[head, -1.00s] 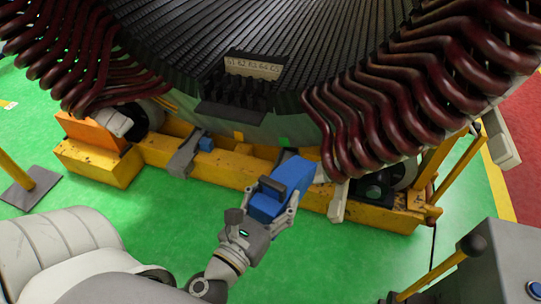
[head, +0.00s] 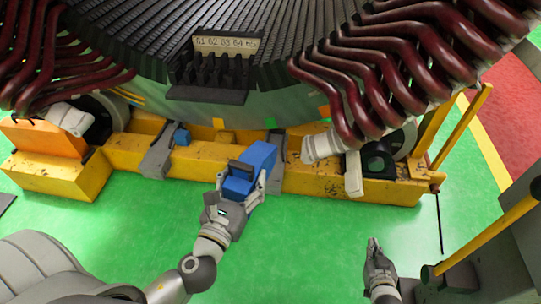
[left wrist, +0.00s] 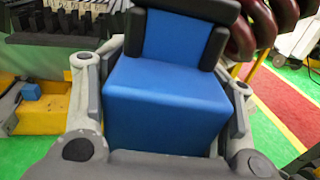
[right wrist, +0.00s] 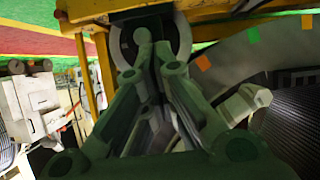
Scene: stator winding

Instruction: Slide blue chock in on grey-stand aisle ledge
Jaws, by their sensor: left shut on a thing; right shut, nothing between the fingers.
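The blue chock (head: 256,162), a stepped block with a dark grey handle, is gripped in my left gripper (head: 241,190). It is in front of the yellow beam, overlapping a grey stand (head: 278,146) in the head view; whether they touch I cannot tell. In the left wrist view the chock (left wrist: 165,105) sits between both fingers. Another grey stand (head: 160,155) is further left on the beam, with a small blue block (head: 181,137) beside it. My right gripper (head: 374,246) is shut and empty, low right; its fingers fill the right wrist view (right wrist: 153,50).
The yellow beam (head: 320,178) runs below the dark stator (head: 285,75). Dark red coil ends (head: 350,85) overhang it at the right. An orange block (head: 45,138) is at left. A grey cabinet (head: 510,250) with a yellow rail is at right. The green floor in front is clear.

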